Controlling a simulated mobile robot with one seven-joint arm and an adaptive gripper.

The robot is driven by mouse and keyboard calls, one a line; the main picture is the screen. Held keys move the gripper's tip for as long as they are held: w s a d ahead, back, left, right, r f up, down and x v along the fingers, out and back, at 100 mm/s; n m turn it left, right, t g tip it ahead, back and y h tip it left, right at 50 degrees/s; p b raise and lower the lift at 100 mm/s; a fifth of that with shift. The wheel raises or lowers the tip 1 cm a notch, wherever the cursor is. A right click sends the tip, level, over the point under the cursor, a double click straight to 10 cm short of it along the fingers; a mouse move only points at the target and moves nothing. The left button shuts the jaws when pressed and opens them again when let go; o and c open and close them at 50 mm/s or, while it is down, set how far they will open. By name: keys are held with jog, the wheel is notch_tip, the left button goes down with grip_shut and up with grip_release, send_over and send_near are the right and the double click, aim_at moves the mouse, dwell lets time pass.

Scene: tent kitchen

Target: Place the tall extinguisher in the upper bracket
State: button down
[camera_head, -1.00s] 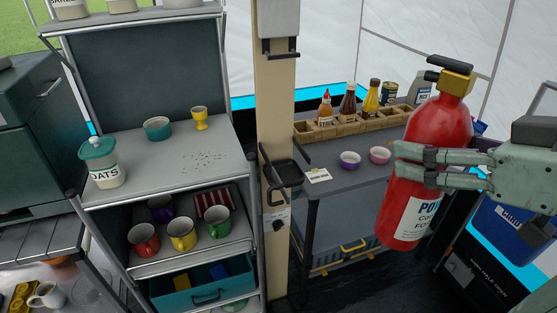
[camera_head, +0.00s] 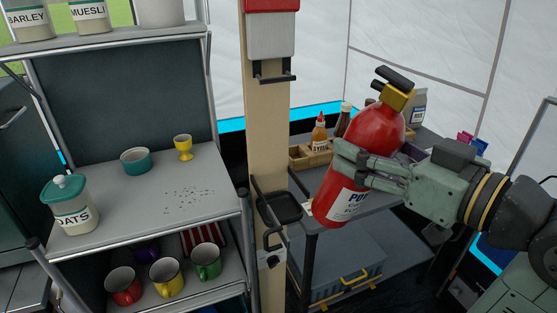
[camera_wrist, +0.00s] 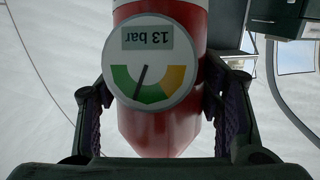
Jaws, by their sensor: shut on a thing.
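The tall red extinguisher (camera_head: 366,142) is held in the air in the head view, tilted with its black handle toward the upper right. My gripper (camera_head: 352,168) is shut around its body from the right. In the wrist view the extinguisher (camera_wrist: 178,130) sits between both fingers, its round gauge reading 13 bar. On the wooden post (camera_head: 268,120) there is an upper black bracket (camera_head: 273,74) below a white and red box. A lower bracket with a black tray-like base (camera_head: 279,207) is further down the post. Both brackets look empty and stand left of the extinguisher.
A grey shelf (camera_head: 150,190) with an oats jar (camera_head: 70,205), a teal bowl (camera_head: 136,160) and a yellow cup (camera_head: 183,147) stands left of the post. Behind the extinguisher is a table with sauce bottles (camera_head: 320,133). A blue case (camera_head: 340,268) lies below. Open air separates extinguisher and post.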

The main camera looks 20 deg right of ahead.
jog(key=r+x, duration=0.1)
jog(key=x, duration=1.2)
jog(key=w+f+b, duration=0.3)
jog(key=f+b, duration=0.5)
jog(key=f, duration=0.3)
jog(key=w+g+p, duration=0.1)
jog(key=p, duration=0.1)
jog(key=w+a+g+p, duration=0.1)
jog(key=w+p, duration=0.1)
jog(key=w+a+g+h+p, duration=0.1)
jog(key=w+p, duration=0.1)
jog(key=shift+w+a, duration=0.1)
jog(key=shift+r, duration=0.1)
jog(key=shift+c, duration=2.4)
grip_release()
jog(key=shift+f, duration=0.2)
